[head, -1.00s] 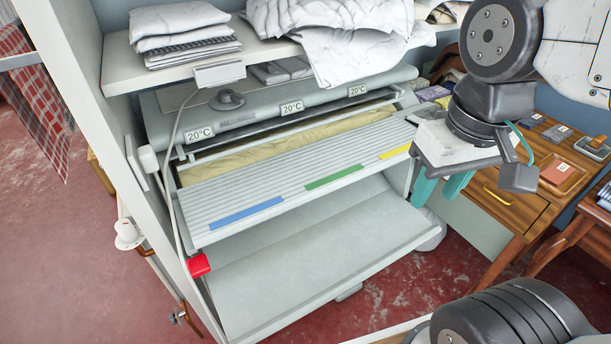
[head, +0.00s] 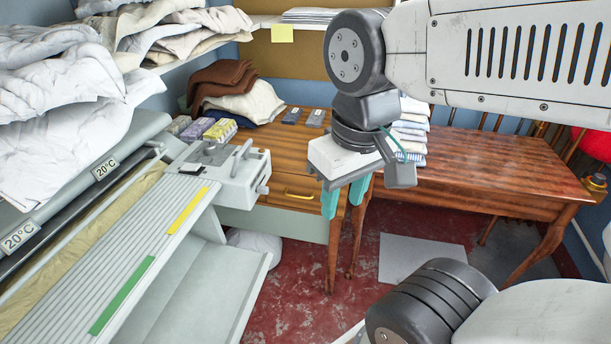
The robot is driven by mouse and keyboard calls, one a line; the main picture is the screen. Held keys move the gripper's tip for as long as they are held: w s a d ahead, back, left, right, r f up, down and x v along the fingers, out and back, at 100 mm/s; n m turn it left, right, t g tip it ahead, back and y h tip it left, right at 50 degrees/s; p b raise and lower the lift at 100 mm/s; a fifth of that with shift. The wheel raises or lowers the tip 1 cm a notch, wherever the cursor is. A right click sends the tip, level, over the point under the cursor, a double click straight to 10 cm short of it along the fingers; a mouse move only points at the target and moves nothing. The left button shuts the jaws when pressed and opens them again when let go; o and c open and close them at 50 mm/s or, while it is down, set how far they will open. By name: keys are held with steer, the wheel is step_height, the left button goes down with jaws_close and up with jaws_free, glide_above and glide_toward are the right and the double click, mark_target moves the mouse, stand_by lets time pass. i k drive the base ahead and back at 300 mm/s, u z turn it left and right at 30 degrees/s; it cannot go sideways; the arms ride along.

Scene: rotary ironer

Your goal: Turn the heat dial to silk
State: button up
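The rotary ironer (head: 150,240) fills the left side of the head view, with a slatted feed board marked by green and yellow strips. Its grey end housing (head: 222,182) carries levers and small knobs on its right face. I cannot make out a dial marked with silk, and any scale is too small to read.
A wooden desk with a drawer (head: 290,190) stands behind my gripper, bearing small boxes and folded cloths (head: 240,95). A long wooden table (head: 490,170) with stacked linen is at the right. Red floor with a grey mat (head: 420,258) is open below.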

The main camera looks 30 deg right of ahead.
mark_target(210, 148)
steer(key=z, duration=0.4)
steer(key=k, duration=0.55)
steer(key=z, duration=0.5)
steer(key=i, duration=1.05)
steer(key=u, duration=0.75)
